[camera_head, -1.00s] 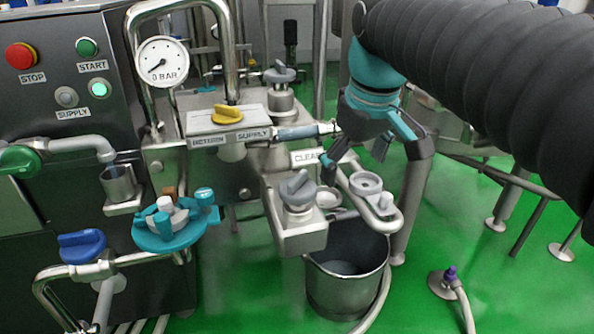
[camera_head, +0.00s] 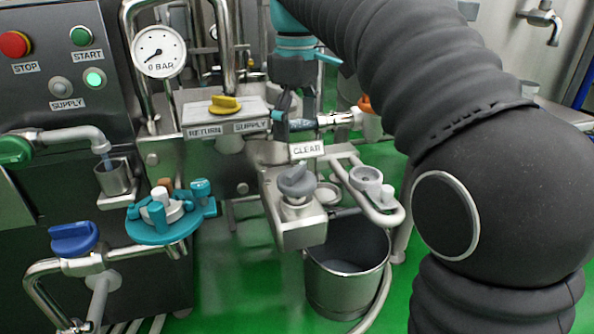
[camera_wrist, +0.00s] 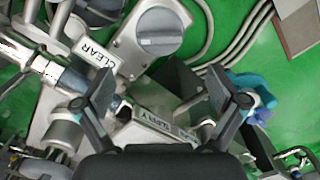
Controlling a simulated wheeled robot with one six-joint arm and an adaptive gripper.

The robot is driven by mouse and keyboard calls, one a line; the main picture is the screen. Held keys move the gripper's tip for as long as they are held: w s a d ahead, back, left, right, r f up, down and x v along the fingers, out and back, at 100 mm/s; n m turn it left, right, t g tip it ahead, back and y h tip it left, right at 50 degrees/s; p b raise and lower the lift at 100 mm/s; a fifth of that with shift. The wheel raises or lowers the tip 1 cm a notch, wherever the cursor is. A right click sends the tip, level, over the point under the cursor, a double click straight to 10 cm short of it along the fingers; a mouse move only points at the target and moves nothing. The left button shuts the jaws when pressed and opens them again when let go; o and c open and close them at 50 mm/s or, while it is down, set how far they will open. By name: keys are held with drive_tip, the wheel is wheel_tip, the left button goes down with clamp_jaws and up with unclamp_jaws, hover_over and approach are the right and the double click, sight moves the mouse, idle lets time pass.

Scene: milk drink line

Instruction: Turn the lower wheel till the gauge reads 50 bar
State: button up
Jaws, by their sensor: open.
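The round white gauge (camera_head: 158,51) at the upper left is marked 0 BAR, and its thin needle points to the lower left. A grey winged knob (camera_head: 297,181) sits on the steel block beside the CLEAR label; I cannot tell whether it is the lower wheel. A similar round grey knob (camera_wrist: 160,30) shows at the top of the wrist view. The second grey knob, farther back, is hidden behind my arm in the head view. My gripper (camera_head: 290,122) is open and empty, near the pipe right of the SUPPLY label. Its spread fingers (camera_wrist: 160,88) show in the wrist view.
A yellow handle (camera_head: 225,104) stands on the RETURN and SUPPLY block left of my gripper. A teal disc with pegs (camera_head: 163,222), a blue valve handle (camera_head: 75,238) and a steel bucket (camera_head: 347,270) are lower. Pipes crowd the space around my gripper.

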sight(297, 168)
wheel_tip(297, 168, down, 9)
drive_tip(key=shift+r+b, duration=0.1)
drive_tip(key=shift+b, duration=1.05)
drive_tip(key=c, duration=1.1)
drive_tip(key=shift+c, duration=0.2)
drive_tip(key=shift+m+p, duration=0.4)
drive_tip(key=shift+p, duration=0.05)
drive_tip(key=m+p, duration=0.2)
drive_tip(key=shift+r+m+p, duration=0.15)
drive_tip(key=shift+m+p, duration=0.15)
drive_tip(key=m+p, duration=0.3)
drive_tip(key=m, duration=0.2)
drive_tip(key=shift+f+m, duration=0.25)
drive_tip(key=shift+m, duration=0.05)
